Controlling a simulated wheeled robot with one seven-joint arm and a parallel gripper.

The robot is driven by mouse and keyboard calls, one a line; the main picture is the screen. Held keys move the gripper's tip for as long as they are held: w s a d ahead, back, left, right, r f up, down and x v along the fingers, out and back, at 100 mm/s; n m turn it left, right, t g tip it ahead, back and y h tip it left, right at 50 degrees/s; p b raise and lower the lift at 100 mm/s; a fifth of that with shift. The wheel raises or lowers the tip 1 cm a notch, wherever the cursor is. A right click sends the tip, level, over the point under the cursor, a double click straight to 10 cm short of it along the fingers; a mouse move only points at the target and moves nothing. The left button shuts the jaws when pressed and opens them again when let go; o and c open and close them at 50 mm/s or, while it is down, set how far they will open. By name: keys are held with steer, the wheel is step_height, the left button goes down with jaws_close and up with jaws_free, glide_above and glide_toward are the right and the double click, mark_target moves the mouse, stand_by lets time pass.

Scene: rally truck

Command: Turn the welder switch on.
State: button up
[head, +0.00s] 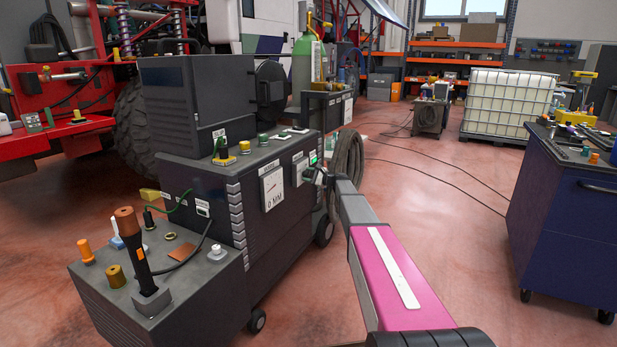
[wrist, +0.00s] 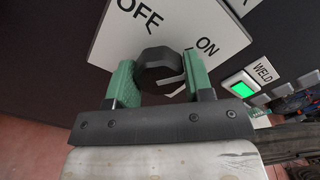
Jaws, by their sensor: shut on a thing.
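The welder (head: 215,190) is a dark wheeled cabinet in the head view. Its switch is a black knob (wrist: 158,68) on a white plate (wrist: 105,48) marked OFF and ON. My gripper (wrist: 162,82) is shut on the knob, with a green pad on either side of it. White marks show on the knob's right side; I cannot tell exactly where it points. A green light (wrist: 242,89) beside the WELD label glows to the right. In the head view my gripper (head: 318,176) is at the cabinet's front panel and mostly hides the knob.
A gauge plate (head: 272,188) is left of the switch. A coiled cable (head: 346,160) hangs beyond my gripper. A lower bench (head: 200,285) with loose parts and an upright torch stands front left. A blue tool cart (head: 565,215) is at right. The floor between is mostly clear.

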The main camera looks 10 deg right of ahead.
steer(key=shift+m, duration=0.3)
stand_by(0.4)
steer(key=o, duration=0.9)
steer(key=shift+d, duration=0.1)
steer(key=v, duration=1)
steer(key=shift+s+d, duration=0.25)
